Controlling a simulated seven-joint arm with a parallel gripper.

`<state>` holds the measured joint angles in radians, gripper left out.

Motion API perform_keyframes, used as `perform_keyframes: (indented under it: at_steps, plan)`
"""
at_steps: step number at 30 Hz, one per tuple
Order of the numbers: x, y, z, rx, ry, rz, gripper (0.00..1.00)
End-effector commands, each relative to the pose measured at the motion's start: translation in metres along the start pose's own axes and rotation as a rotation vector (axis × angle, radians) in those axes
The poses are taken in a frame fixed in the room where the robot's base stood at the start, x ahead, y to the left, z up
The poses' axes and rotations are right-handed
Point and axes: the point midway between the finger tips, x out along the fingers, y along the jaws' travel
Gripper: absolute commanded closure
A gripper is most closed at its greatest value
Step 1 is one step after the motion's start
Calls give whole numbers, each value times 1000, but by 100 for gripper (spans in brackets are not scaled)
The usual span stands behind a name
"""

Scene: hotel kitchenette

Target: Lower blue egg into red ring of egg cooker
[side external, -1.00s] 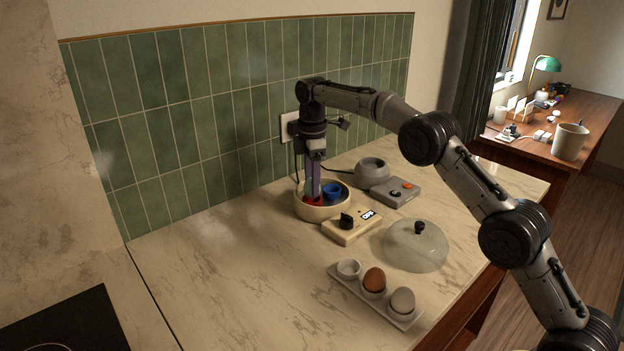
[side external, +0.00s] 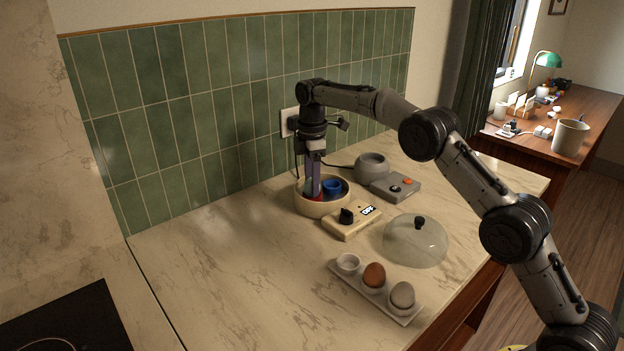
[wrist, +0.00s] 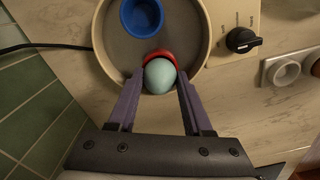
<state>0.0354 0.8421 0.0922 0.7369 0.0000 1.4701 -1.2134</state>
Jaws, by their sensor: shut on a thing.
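The pale blue egg (wrist: 159,77) is between the two purple fingers of my gripper (wrist: 157,82), which is shut on it. The red ring (wrist: 160,54) sits inside the round cream egg cooker (wrist: 207,35), near its wall. In the wrist view the egg overlaps the ring and hides part of it; I cannot tell how deep it sits. In the side view my gripper (side external: 312,194) points straight down into the cooker (side external: 322,209), and its fingers mostly hide the egg and red ring. A blue ring (wrist: 142,16) stands beside the red one.
The cooker's control box (side external: 352,221) with a black knob is in front. A clear domed lid (side external: 416,242) and a white egg tray (side external: 345,280) with a brown egg and a pale egg lie nearer. A grey appliance (side external: 372,167) stands behind right. The tiled wall is close behind.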

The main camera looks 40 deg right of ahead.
Motion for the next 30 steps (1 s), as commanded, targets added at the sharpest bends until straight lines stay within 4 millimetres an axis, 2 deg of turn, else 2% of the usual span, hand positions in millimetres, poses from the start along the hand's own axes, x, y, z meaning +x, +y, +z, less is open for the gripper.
perform_keyframes:
  at_steps: [24,25,30]
  plan:
    - [8,0,0,0,0,1,72]
    - [8,0,0,0,0,1,46]
    - [8,0,0,0,0,0,16]
